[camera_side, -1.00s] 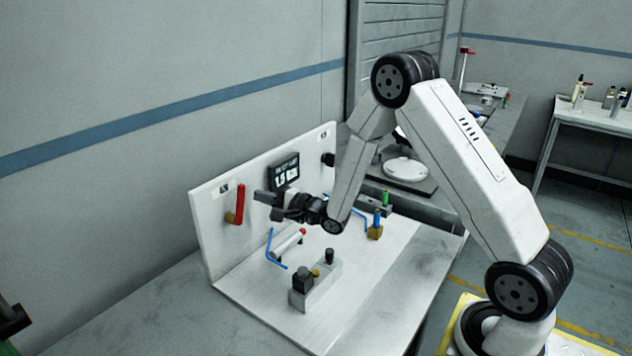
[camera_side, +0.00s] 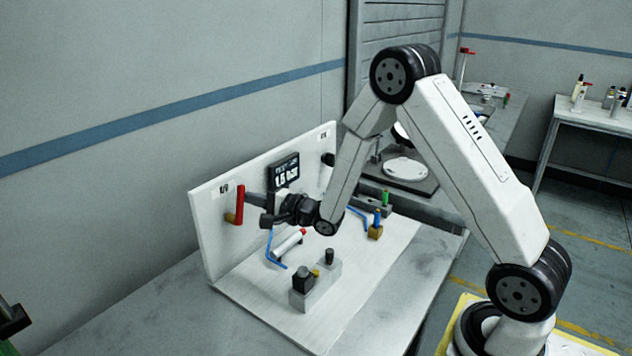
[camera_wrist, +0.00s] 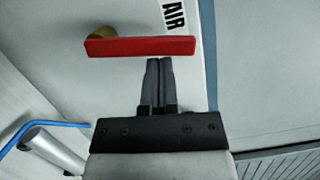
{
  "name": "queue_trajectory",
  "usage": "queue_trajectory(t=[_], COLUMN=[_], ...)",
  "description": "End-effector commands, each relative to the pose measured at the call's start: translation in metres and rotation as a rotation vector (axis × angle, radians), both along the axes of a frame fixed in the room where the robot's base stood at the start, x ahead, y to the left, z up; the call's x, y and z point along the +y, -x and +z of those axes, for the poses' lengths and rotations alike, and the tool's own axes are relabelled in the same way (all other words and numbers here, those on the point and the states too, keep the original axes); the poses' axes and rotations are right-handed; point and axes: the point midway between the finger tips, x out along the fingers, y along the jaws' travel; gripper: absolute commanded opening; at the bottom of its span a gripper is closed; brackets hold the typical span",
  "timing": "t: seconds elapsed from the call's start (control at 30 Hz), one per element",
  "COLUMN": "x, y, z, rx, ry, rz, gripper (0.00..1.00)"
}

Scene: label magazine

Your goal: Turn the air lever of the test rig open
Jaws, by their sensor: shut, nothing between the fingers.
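The red air lever (camera_side: 240,204) stands upright on the white back panel of the test rig (camera_side: 212,238), on a brass-coloured valve body (camera_side: 231,218). In the wrist view the red lever (camera_wrist: 140,46) lies across the picture beside an "AIR" label (camera_wrist: 174,16). My gripper (camera_side: 248,203) is shut and empty, its fingertips close to the lever on its right side in the side view. In the wrist view my closed fingertips (camera_wrist: 159,60) end just short of the lever's long edge. Whether they touch it I cannot tell.
A display (camera_side: 285,170) is mounted on the panel behind my gripper. Below are a white cylinder with a red end (camera_side: 290,243), blue tubing (camera_side: 272,255) and a grey block with black knobs (camera_side: 316,287).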

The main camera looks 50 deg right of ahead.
Motion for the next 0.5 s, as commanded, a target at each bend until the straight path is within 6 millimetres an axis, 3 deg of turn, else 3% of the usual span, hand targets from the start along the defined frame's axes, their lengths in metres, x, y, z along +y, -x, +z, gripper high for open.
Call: queue_trajectory(t=[0.13,0.5], x=[0.0095,0.0102], y=[-0.0001,-0.0002], z=[0.0055,0.0060], rx=[-0.003,-0.002], ry=[0.042,0.040], rz=[0.004,0.003], gripper=[0.00,0.00])
